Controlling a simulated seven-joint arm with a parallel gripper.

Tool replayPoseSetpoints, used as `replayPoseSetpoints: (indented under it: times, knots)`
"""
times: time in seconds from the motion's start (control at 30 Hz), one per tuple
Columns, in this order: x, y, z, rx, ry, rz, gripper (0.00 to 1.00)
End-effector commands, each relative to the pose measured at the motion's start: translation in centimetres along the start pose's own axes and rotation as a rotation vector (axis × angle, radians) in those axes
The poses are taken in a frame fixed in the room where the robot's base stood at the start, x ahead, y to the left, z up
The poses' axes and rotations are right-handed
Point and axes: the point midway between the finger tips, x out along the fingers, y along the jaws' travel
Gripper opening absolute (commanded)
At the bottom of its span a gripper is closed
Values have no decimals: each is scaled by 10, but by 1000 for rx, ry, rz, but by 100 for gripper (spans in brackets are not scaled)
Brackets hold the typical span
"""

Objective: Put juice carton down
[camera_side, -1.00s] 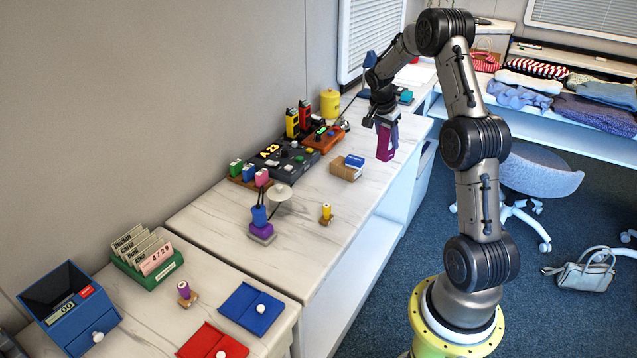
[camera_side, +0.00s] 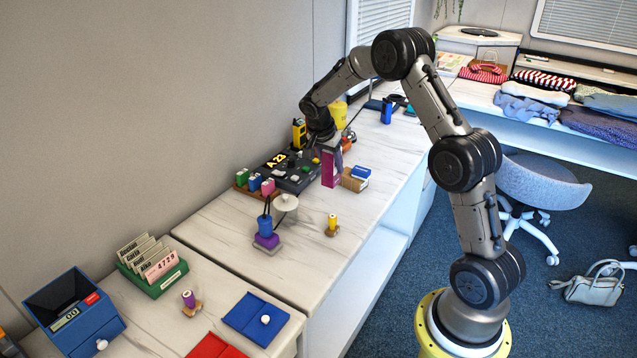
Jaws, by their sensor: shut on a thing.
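The juice carton (camera_side: 330,169) is a tall magenta box with a purple side. It is upright over the white marbled counter, left of a small tan box. My gripper (camera_side: 325,146) points down and is shut on the carton's upper part. I cannot tell whether the carton's bottom touches the counter. The fingertips are partly hidden by the carton and the arm.
Close by are a tan box with a blue item (camera_side: 355,179), a dark console (camera_side: 288,172) with a lit display, and a white lamp-like shade (camera_side: 286,202). A yellow peg (camera_side: 332,222) stands in front. The counter (camera_side: 375,213) right of this peg is clear.

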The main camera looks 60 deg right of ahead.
Motion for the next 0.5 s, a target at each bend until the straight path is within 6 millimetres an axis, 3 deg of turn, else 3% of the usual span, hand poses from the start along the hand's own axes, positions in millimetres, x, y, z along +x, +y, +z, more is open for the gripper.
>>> replayPoseSetpoints:
  times: [0.2, 0.5]
  knots:
    - [31, -34, -11, -1, -1, 2, 0]
    - [72, -63, -13, 0, 2, -3, 0]
